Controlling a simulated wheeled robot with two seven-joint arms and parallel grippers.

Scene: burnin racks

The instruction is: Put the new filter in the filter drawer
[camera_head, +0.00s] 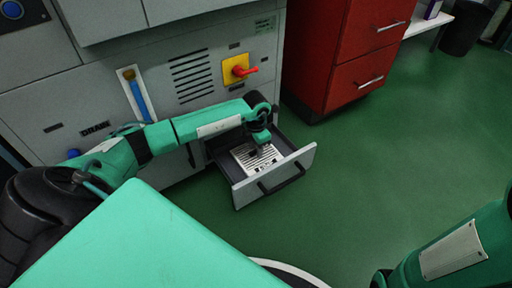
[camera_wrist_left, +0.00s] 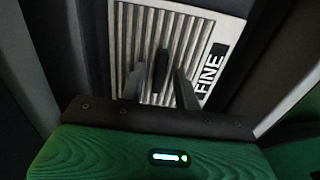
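The filter drawer (camera_head: 246,194) is pulled out of the grey cabinet's lower front. A pale ribbed filter (camera_head: 268,164) lies inside it, with dark drawer floor showing around it. In the left wrist view the filter (camera_wrist_left: 206,46) carries a black label reading "FINE" and a dark upright tab (camera_wrist_left: 160,72). My left gripper (camera_head: 258,150) reaches down into the drawer over the filter. Its fingers (camera_wrist_left: 158,90) stand apart on either side of the tab, with gaps showing. My right arm enters at the lower right of the head view; its gripper is out of frame.
The grey cabinet has a yellow plate with a red rotary switch (camera_head: 240,69) above the drawer and a blue-handled item (camera_head: 138,97) to the left. A red drawer cabinet (camera_head: 335,60) stands behind right. The green floor to the right is clear.

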